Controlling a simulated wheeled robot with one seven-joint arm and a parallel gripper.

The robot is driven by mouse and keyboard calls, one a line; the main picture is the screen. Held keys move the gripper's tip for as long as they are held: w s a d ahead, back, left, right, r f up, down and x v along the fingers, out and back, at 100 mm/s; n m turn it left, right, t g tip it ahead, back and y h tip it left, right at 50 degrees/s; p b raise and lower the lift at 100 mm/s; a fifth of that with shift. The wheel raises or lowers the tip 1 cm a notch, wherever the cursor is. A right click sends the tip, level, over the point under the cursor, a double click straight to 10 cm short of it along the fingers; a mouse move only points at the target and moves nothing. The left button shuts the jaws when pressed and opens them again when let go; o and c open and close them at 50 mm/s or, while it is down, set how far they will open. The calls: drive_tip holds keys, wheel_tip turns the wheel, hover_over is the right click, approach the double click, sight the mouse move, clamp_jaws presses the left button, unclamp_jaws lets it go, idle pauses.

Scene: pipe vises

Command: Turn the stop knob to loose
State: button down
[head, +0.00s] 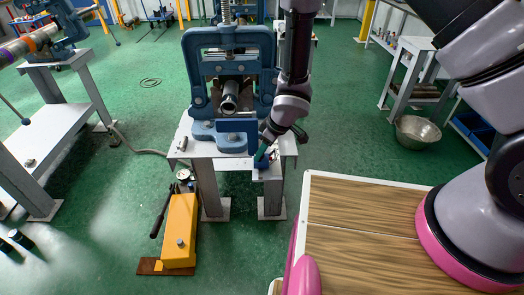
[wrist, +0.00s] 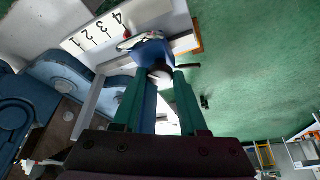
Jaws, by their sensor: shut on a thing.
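The blue stop block (wrist: 150,50) sits at the edge of the numbered scale plate in the wrist view. A pale round piece, apparently the stop knob (wrist: 161,71), shows in front of it, between the green fingertips of my gripper (wrist: 158,80). My gripper is shut on this knob. In the head view my gripper (head: 262,153) reaches down at the right front corner of the vise stand, onto the small blue stop block (head: 261,163). The fingers hide most of the knob, and I cannot tell how far it is turned.
The blue pipe vise (head: 229,50) stands on the white stand (head: 194,160), with a grey pipe (head: 229,98) in it. A yellow foot pump (head: 180,230) lies on the floor at front left. A wood-topped surface (head: 360,240) is at front right. Green floor is open right of the stand.

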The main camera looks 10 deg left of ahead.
drive_tip(key=shift+c, duration=2.2)
unclamp_jaws()
drive_tip(key=v, duration=1)
drive_tip(key=shift+d+r, duration=0.15)
drive_tip(key=shift+r, duration=0.2)
drive_tip(key=shift+s, duration=0.1)
